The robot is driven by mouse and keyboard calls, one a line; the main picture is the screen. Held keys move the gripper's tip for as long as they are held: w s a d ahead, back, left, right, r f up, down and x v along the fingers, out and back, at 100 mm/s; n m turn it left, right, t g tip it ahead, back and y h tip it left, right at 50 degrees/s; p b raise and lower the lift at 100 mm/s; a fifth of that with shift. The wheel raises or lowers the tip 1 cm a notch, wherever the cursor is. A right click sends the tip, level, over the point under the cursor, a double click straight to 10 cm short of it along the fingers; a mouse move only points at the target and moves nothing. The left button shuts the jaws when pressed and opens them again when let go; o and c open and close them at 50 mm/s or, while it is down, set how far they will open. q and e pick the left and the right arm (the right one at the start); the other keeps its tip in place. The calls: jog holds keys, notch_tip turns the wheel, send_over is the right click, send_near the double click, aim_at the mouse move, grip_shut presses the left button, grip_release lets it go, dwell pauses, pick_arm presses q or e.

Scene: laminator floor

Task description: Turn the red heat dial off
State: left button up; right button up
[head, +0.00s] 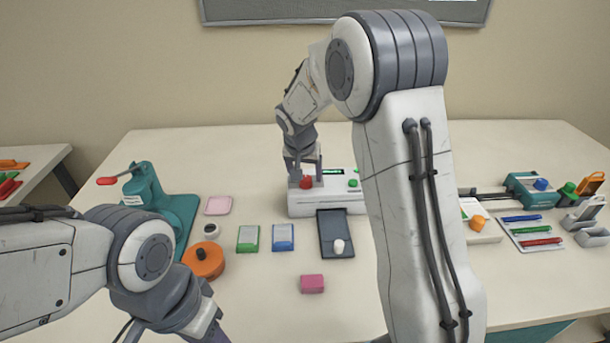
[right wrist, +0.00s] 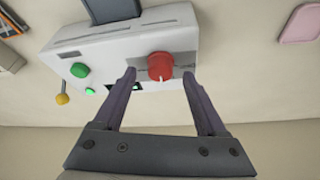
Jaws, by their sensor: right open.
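The red heat dial (head: 306,182) sits at the left end of the white laminator (head: 300,211). It also shows in the right wrist view as a round red knob (right wrist: 160,66) with a pale mark on its face near the lower edge. My right gripper (head: 304,177) is open at the dial. In the right wrist view its two fingertips (right wrist: 159,75) are on either side of the knob, with a visible gap on at least the right side. My left arm comes in at the lower left, and its jaws are out of the frame.
The laminator has a green button (head: 353,183) and a small lit display. A dark tray (head: 325,240) with a white knob lies in front. A pink block (head: 312,284), an orange round thing (head: 203,261) and a teal press (head: 150,192) are nearby. The front middle table is mostly clear.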

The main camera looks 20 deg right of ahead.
jog(key=shift+w+d+f, duration=0.15)
jog(key=shift+w+f, duration=0.1)
jog(key=shift+f, duration=0.4)
grip_shut()
jog(key=shift+r, duration=0.1)
